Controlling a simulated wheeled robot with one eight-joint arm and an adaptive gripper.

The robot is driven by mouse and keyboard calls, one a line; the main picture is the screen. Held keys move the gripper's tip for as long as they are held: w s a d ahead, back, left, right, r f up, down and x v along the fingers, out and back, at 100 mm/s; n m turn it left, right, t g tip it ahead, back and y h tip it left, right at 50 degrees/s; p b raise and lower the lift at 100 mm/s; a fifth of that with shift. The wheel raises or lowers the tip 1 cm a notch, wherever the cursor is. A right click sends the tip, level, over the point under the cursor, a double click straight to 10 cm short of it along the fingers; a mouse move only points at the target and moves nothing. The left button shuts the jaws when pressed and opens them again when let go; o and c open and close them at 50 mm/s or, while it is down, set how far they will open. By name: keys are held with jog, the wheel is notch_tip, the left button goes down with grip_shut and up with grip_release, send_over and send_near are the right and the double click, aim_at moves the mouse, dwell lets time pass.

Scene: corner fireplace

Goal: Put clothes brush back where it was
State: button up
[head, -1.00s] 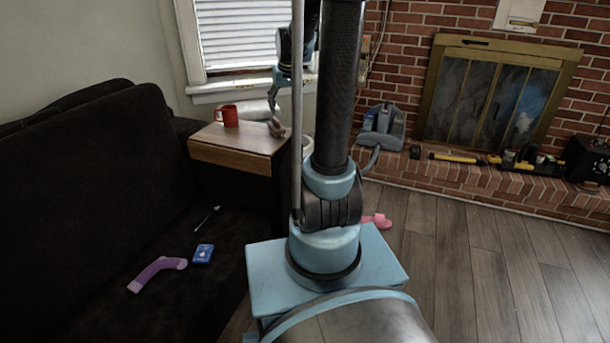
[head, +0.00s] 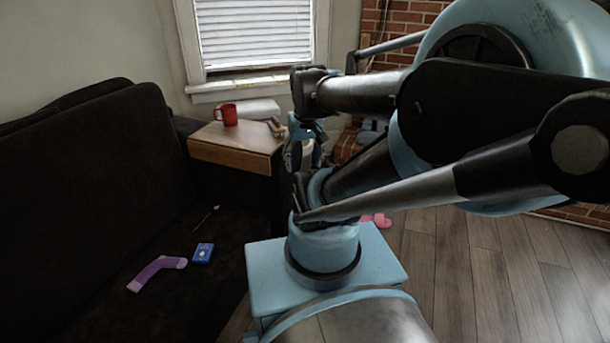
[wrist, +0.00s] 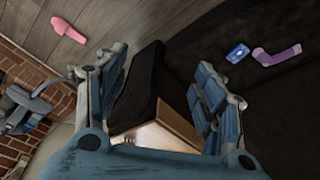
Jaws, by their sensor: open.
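A small tan-brown item (head: 277,128) lies at the right end of the wooden side table (head: 228,146) in the head view. It may be the clothes brush, but it is too small to be sure. My gripper (head: 303,153) is open with its fingers pointing down, just right of the table's front corner in the picture. In the wrist view my gripper (wrist: 157,88) has its two fingers spread apart with nothing held between them. The side table (wrist: 180,122) shows beyond the fingers, partly hidden by my gripper's body.
A red mug (head: 226,114) and a white item (head: 255,109) share the table. The dark sofa (head: 80,200) holds a purple sock-like item (head: 157,270), a blue box (head: 203,253) and a thin stick (head: 207,215).

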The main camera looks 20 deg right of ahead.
jog(key=s+f, duration=0.1)
jog(key=s, duration=0.1)
jog(key=s+f, duration=0.2)
jog(key=shift+a+f, duration=0.1)
jog(key=shift+s, duration=0.1)
dwell(1.1)
